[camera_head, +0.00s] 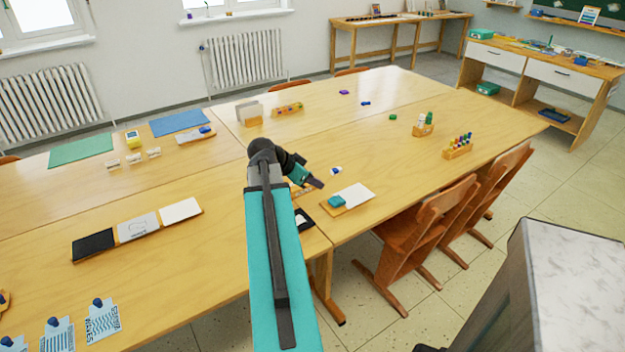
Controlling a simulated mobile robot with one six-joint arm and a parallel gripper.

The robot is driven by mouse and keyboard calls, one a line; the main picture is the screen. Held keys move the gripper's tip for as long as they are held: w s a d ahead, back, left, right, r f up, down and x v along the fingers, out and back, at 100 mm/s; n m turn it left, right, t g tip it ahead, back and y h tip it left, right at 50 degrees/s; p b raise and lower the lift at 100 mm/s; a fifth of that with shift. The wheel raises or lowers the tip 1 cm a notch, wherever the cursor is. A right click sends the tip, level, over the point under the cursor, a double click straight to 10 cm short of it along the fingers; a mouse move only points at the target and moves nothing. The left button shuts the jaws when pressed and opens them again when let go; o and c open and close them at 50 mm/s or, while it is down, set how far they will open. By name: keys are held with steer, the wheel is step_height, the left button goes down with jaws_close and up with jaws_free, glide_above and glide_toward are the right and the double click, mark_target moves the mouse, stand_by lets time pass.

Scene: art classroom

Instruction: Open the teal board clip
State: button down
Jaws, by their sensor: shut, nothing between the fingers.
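The teal board clip (336,201) is a small teal block at the left end of a wooden board with a white sheet (357,194). The board lies near the front edge of the right-hand table. The clip looks low and flat, but it is too small to tell whether it is open or shut. My gripper (317,183) is shut and empty. In the picture it is just above and left of the clip, with a visible gap between them. My arm hides part of the table to the left.
Black, grey and white panels (138,226) lie left of my arm. A small white and blue item (336,171) lies behind the board. A bottle rack (458,147) and a bottle holder (423,126) stand to the right. Wooden chairs (428,225) line the front edge. The table's middle is mostly clear.

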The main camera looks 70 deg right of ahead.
steer(key=p, duration=0.1)
glide_above(334, 202)
steer(key=w+a, duration=0.2)
steer(key=a, duration=0.1)
step_height(334, 202, down, 4)
steer(key=f, duration=0.1)
steer(key=shift+d+f+p, duration=0.2)
steer(key=shift+f+p, duration=0.3)
steer(key=shift+f, duration=1.25)
steer(key=shift+s+f+b, duration=0.1)
steer(key=shift+f+b, duration=0.05)
steer(key=shift+b, duration=0.15)
